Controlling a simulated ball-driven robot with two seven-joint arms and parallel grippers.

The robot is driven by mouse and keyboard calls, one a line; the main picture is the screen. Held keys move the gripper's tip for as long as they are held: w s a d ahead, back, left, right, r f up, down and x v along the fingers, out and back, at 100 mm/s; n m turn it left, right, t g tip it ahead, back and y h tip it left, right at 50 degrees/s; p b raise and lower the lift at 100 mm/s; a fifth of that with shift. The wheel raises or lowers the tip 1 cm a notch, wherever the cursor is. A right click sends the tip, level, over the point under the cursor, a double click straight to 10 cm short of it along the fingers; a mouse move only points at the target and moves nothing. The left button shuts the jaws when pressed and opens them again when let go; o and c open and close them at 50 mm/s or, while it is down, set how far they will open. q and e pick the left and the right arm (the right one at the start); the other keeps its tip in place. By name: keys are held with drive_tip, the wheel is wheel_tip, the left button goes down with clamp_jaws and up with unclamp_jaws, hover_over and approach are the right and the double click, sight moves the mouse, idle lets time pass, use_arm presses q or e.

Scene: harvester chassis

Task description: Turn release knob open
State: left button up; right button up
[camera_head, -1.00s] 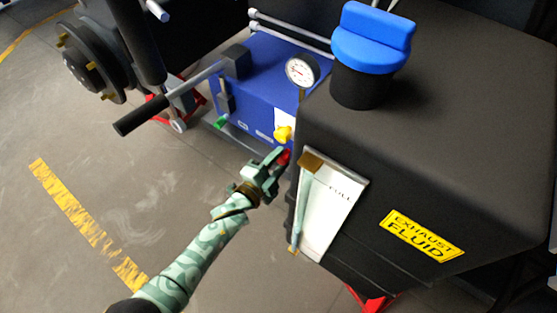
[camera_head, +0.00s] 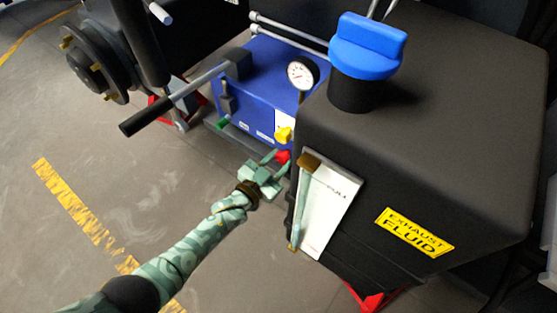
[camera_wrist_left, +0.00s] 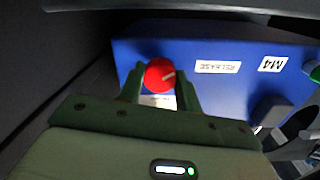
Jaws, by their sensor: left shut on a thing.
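The red release knob (camera_wrist_left: 159,75) is on the face of the blue box (camera_wrist_left: 215,50), beside a RELEASE label (camera_wrist_left: 217,67). My left gripper (camera_wrist_left: 160,88) has one finger on each side of the knob and is shut on it. In the head view the left gripper (camera_head: 277,163) reaches the knob (camera_head: 283,157), which is partly hidden by the fingers, low on the front of the blue box (camera_head: 262,80). A pale line on the knob's face slants in the wrist view. My right gripper is not in view.
A black exhaust fluid tank (camera_head: 440,130) with a blue cap (camera_head: 370,45) stands close to the right of the gripper. A yellow knob (camera_head: 283,134) sits just above the red one. A black-gripped lever (camera_head: 150,118) extends left. The floor at left is open.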

use_arm(q)
drive_tip(key=n, duration=0.5)
drive_tip(key=shift+a+f, duration=0.15)
drive_tip(key=shift+f, duration=0.1)
drive_tip(key=n, duration=0.3)
drive_tip(key=shift+n, duration=1.4)
drive_tip(key=shift+s, duration=0.1)
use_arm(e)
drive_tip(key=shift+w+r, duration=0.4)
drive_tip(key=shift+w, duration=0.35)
use_arm(q)
drive_tip(key=shift+n, duration=0.3)
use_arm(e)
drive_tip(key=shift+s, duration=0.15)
use_arm(q)
drive_tip(key=o, duration=1)
drive_tip(key=shift+r, duration=0.1)
